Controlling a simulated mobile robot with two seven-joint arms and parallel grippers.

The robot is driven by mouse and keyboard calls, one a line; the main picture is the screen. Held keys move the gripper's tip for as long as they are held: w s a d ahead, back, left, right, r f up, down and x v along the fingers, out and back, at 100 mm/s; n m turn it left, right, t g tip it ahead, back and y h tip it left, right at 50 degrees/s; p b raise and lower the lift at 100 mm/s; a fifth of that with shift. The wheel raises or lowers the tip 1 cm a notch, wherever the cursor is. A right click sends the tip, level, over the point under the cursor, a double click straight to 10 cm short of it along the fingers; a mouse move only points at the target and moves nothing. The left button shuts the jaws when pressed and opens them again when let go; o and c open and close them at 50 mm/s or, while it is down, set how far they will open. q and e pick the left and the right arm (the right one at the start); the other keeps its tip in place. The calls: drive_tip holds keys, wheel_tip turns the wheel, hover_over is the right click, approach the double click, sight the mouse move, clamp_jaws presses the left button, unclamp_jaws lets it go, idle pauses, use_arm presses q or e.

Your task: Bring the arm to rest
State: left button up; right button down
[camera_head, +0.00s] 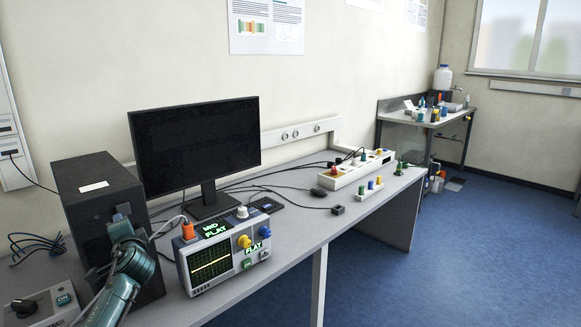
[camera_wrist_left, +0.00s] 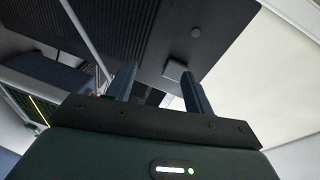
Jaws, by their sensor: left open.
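My left arm (camera_head: 122,272), teal, comes in from the bottom left of the head view. Its gripper is raised in front of the black computer tower (camera_head: 95,192). In the left wrist view my left gripper (camera_wrist_left: 157,88) has its two dark fingers spread, with nothing held between them. Behind the fingers is a dark surface with a ribbed panel, which looks like the tower. Whether the fingers touch the tower I cannot tell. My right gripper is not in view.
An oscilloscope (camera_head: 208,270) with a lit screen and an orange plug (camera_head: 187,229) stands just right of the arm. A control box (camera_head: 45,303) sits at lower left. A monitor (camera_head: 195,145) stands behind. The desk (camera_head: 290,236) is clear along its front right.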

use_arm(q)
drive_tip(key=w+d+r+n+t+h, duration=0.1)
drive_tip(key=w+d+n+t+h, duration=0.45)
drive_tip(key=d+h, duration=0.4)
drive_tip(key=s+d+f+g+h, duration=0.1)
drive_tip(key=s+d+f, duration=0.3)
drive_tip(key=s+f, duration=0.15)
drive_tip(key=s+d+f+g, duration=0.2)
drive_tip(key=s+d+f, duration=0.2)
drive_tip(key=f, duration=0.3)
drive_tip(key=s+d+f+g+h, duration=0.1)
drive_tip(key=s+d+f, duration=0.3)
drive_tip(key=s, duration=0.6)
drive_tip(key=s+d+f+g+h, duration=0.1)
drive_tip(key=s+d+f, duration=0.4)
drive_tip(key=s, duration=0.5)
drive_tip(key=s+d+f+g+h, duration=0.1)
drive_tip(key=s+d+f, duration=0.3)
drive_tip(key=s, duration=0.7)
drive_tip(key=shift+d+f+g+h, duration=0.35)
drive_tip(key=shift+d+g, duration=0.2)
drive_tip(key=shift+g, duration=0.1)
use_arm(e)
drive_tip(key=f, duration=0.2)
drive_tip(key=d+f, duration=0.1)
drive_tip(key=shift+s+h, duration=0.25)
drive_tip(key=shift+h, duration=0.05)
use_arm(q)
drive_tip(key=shift+s, duration=0.1)
drive_tip(key=shift+c, duration=0.3)
